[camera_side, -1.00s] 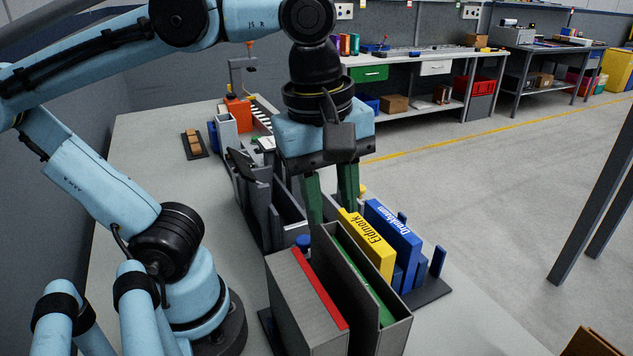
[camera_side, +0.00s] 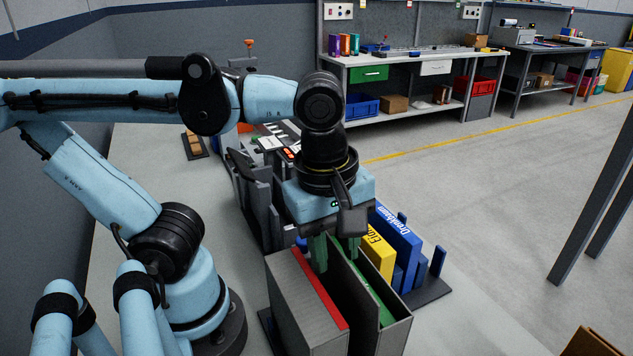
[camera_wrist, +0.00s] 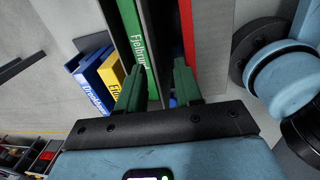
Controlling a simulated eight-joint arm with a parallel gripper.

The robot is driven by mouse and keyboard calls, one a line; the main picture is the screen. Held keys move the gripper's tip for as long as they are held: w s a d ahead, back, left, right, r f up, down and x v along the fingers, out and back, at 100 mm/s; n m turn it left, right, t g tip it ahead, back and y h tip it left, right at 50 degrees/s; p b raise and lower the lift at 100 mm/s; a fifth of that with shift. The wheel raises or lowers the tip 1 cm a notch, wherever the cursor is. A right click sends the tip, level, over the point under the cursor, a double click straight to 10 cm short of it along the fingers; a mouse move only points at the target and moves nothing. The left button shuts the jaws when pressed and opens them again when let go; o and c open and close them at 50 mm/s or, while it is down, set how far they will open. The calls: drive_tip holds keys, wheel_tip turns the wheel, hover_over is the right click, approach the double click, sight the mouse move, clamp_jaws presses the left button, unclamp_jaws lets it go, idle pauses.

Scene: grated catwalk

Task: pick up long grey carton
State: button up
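My gripper (camera_side: 334,254) points down with its green fingers apart and nothing between them that I can make out. It is over the front grey boxes. One is a grey box with a red strip along its top edge (camera_side: 295,310). Beside it on the right is an open-topped grey box (camera_side: 393,335) holding a green book-like item (camera_side: 378,303). In the wrist view my gripper (camera_wrist: 159,85) spans a dark gap between the green item (camera_wrist: 130,35) and the red strip (camera_wrist: 187,40). I cannot tell which grey piece is the long grey carton.
A yellow box (camera_side: 378,255) and a blue box (camera_side: 397,235) stand upright just right of my gripper. Grey upright holders (camera_side: 262,195) stand behind left. The table is clear at its front right edge. A workbench (camera_side: 420,58) stands far behind.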

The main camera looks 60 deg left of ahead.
sight(338, 270)
drive_tip(key=shift+w+d+f, duration=0.1)
drive_tip(key=shift+w+f, duration=0.05)
drive_tip(key=shift+f, duration=0.8)
drive_tip(key=shift+w+d+f, duration=0.1)
drive_tip(key=shift+w+f, duration=0.05)
drive_tip(key=shift+f, duration=0.8)
drive_tip(key=shift+c, duration=0.2)
clamp_jaws()
